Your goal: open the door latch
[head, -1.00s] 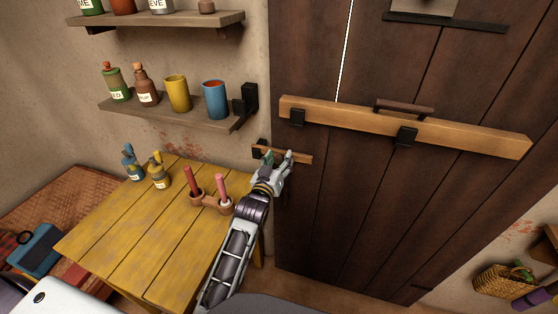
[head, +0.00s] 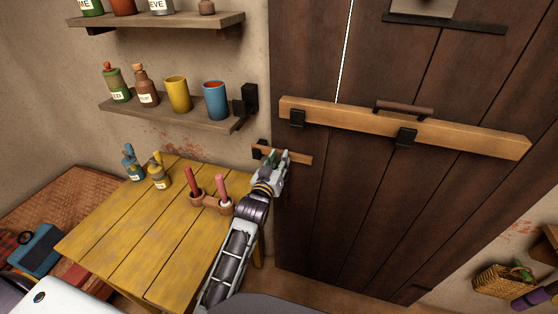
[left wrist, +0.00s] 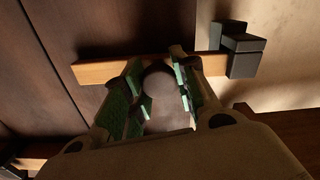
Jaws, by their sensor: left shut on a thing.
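The door latch (head: 300,159) is a short wooden bar at the left edge of the dark plank door (head: 350,210). Its left end reaches a black catch (head: 261,146) beside the door. In the left wrist view, the latch bar (left wrist: 97,72) runs across the top, with its end at the black catch (left wrist: 243,52). My left gripper (head: 277,156) is at the latch, its green-padded fingers on either side of a round knob (left wrist: 158,82). It is shut on this knob. The fingers hide the middle of the bar. My right gripper is out of view.
A thick wooden crossbar (head: 350,122) with a dark handle lies in black brackets across the door above.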

